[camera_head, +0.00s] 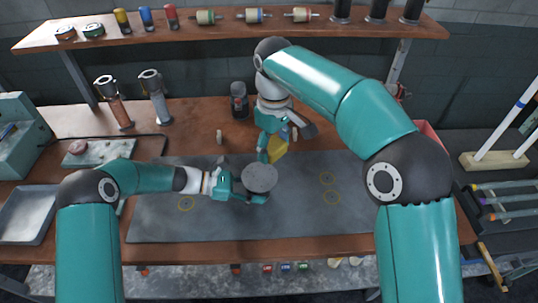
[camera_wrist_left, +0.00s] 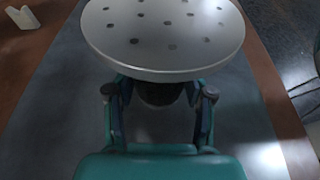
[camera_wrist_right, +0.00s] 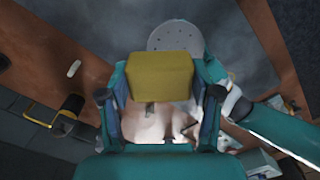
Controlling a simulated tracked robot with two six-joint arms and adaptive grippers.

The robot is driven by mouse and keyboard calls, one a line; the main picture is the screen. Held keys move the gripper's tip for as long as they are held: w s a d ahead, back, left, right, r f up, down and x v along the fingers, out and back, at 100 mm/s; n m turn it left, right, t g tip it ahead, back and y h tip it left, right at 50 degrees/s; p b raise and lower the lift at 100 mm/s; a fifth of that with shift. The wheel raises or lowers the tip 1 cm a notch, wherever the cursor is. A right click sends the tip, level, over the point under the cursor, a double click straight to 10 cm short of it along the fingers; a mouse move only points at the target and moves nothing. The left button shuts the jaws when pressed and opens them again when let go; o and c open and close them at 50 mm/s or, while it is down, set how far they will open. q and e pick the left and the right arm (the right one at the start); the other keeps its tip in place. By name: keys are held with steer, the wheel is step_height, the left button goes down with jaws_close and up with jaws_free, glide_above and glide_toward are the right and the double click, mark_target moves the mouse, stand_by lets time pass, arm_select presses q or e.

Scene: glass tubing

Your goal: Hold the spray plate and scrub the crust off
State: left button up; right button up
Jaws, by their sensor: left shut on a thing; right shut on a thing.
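The spray plate is a round grey disc (camera_head: 260,178) above the dark mat. My left gripper (camera_head: 238,187) is shut on its underside and holds it roughly level. In the left wrist view its top (camera_wrist_left: 165,35) has several dark round spots; I cannot tell whether they are open holes or crust. My right gripper (camera_wrist_right: 160,95) is shut on a yellow block, like a sponge (camera_wrist_right: 160,75), which shows in the head view (camera_head: 279,152) just behind the plate. The sponge appears apart from the plate. In the right wrist view the plate (camera_wrist_right: 178,38) is partly hidden behind the sponge.
The dark mat (camera_head: 320,220) is mostly clear. A black jar (camera_head: 239,100) and a small pale piece (camera_head: 219,137) stand behind it. Two upright metal tools (camera_head: 155,95) stand at the back left. A grey tray (camera_head: 25,215) lies at the left. A loaded shelf (camera_head: 220,32) spans the back.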

arm_select(q)
steer(key=o, duration=0.9)
steer(key=shift+o, duration=0.2)
steer(key=shift+a, duration=0.1)
steer(key=v, duration=1.1)
steer(key=shift+a, duration=0.15)
steer(key=shift+a+r, duration=0.1)
steer(key=shift+a, duration=0.15)
